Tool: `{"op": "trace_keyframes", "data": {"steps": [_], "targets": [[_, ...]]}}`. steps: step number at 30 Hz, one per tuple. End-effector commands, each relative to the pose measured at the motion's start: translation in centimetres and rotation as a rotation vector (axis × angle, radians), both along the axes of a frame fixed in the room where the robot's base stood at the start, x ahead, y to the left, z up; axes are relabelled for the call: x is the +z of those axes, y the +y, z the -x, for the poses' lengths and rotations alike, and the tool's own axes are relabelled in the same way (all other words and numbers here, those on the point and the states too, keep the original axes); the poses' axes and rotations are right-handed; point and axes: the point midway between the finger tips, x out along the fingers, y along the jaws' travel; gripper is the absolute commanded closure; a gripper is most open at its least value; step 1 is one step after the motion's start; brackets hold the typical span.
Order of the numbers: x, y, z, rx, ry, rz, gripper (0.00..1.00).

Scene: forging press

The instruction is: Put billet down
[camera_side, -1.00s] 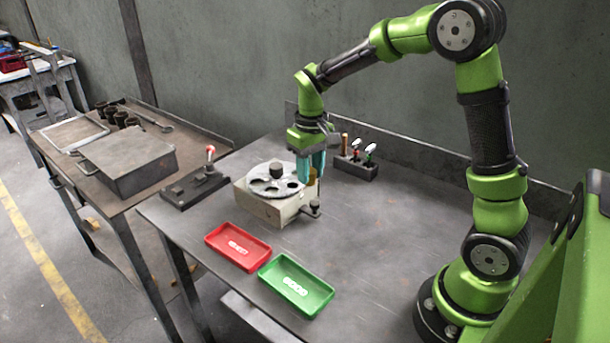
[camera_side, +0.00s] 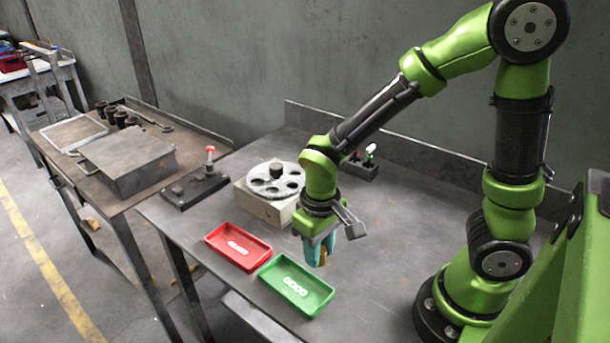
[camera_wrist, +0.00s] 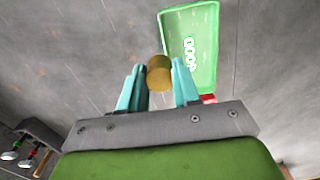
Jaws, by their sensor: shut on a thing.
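My gripper (camera_side: 318,254) is shut on a brass-coloured cylindrical billet (camera_wrist: 160,73), which sits between the teal fingers in the wrist view. In the side view only a little of the billet (camera_side: 323,259) shows between the fingers. The gripper points down, just behind and to the right of the green tray (camera_side: 328,292). In the wrist view the green tray (camera_wrist: 207,40) lies just past the billet. The red tray (camera_side: 210,240) lies to the left of the green one. Both trays hold only white markings.
A block with a round holed disc (camera_side: 262,186) stands behind the trays. A small tool stand (camera_side: 360,170) is at the back. A red-knobbed lever unit (camera_side: 195,188) stands at the table's left edge. The table right of the green tray is clear.

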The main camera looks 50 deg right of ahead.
Motion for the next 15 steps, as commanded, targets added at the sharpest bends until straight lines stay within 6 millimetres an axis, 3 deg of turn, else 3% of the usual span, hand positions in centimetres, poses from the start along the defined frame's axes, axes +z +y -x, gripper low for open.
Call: {"op": "trace_keyframes", "data": {"steps": [5, 15], "targets": [[-0.4, 0.5, -2.1, -0.072, 0.0, 0.001, 1.0], [-1.3, 2.8, -10.8, -0.073, 0.001, 0.001, 1.0]]}}
